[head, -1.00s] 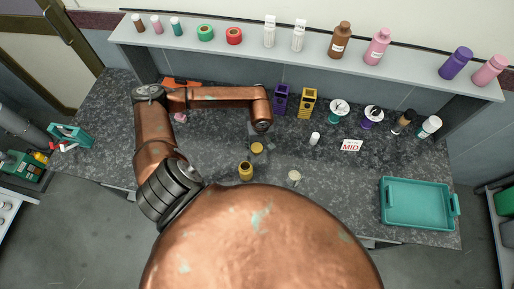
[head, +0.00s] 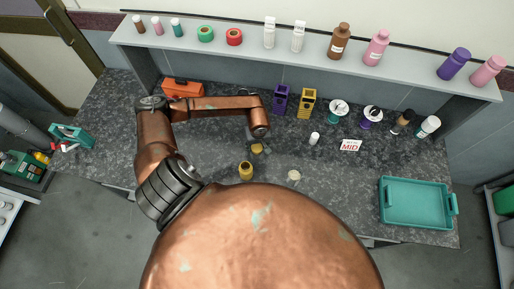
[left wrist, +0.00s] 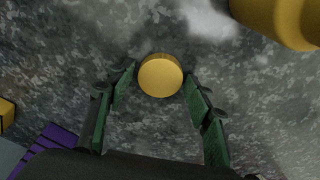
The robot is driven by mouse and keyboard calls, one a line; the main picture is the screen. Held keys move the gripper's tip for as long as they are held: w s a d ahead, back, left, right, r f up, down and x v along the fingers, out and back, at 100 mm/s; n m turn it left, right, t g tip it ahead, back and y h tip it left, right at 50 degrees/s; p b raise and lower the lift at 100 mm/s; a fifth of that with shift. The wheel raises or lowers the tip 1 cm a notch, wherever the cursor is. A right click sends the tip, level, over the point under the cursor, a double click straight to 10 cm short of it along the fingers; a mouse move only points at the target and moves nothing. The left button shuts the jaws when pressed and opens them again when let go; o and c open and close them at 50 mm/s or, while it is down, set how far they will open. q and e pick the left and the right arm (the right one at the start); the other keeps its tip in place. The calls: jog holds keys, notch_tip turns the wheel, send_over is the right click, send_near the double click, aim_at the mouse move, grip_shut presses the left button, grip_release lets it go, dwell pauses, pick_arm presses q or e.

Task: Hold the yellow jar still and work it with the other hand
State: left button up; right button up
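The yellow jar (head: 246,171) stands on the dark speckled bench, near its front edge. In the left wrist view part of the jar (left wrist: 285,20) shows at the upper right, apart from the fingers. A round yellow lid (head: 257,149) lies on the bench just behind the jar. My left gripper (left wrist: 160,80) is open above the bench, with its green-sided fingertips on either side of the lid (left wrist: 160,76). I cannot tell whether the fingers touch the lid. My right gripper is not in view.
A purple box (head: 281,99) and a yellow box (head: 307,102) stand behind the lid. A small white bottle (head: 314,138), a pale round piece (head: 294,175) and a MID sign (head: 350,145) are to the right. A teal tray (head: 415,226) lies far right.

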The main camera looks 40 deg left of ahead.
aim_at(257, 146)
pick_arm(q)
jog(key=c, duration=0.5)
jog(key=shift+o, duration=0.2)
jog(key=shift+r, duration=0.15)
jog(key=shift+r, duration=0.3)
notch_tip(257, 146, up, 2)
jog(key=shift+w+a+r+b, duration=0.1)
jog(key=shift+w+r+b, duration=0.1)
jog(key=shift+b, duration=0.25)
jog(key=s+d+r+b, duration=0.1)
jog(key=s+d+r, duration=0.8)
jog(key=s, duration=0.1)
jog(key=shift+s+d+r+b, duration=0.3)
jog(key=shift+s+d+r, duration=0.05)
jog(key=shift+r, duration=0.05)
